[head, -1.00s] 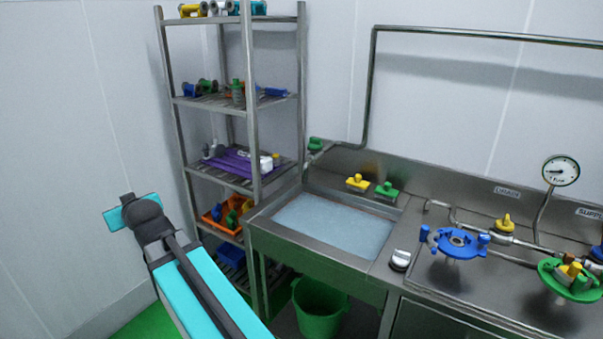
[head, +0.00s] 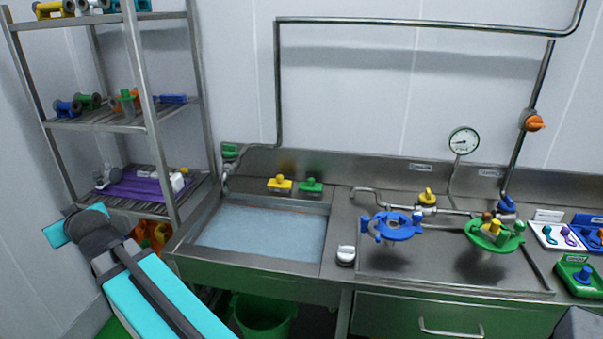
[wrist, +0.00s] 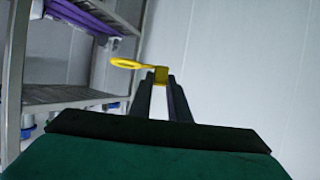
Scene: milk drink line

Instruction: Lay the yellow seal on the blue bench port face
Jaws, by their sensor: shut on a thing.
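The yellow seal (wrist: 128,63) is a flat ring with a small tab, seen in the wrist view. My gripper (wrist: 162,80) is shut on the seal's tab, and the ring sticks out to the left of the fingertips. In the head view, my cyan arm is at lower left, but the fingers and seal cannot be made out there. The blue bench port (head: 398,228) is a blue round flange with lugs, raised above the steel bench right of the sink. Its upward face shows no yellow ring. The gripper is well away from it.
A green port (head: 492,235) stands right of the blue one. A sink (head: 258,235), a small white-topped item (head: 346,255), pipes and a gauge (head: 464,141) are nearby. A steel shelf rack (head: 145,100) stands at left. The air above the bench is mostly clear.

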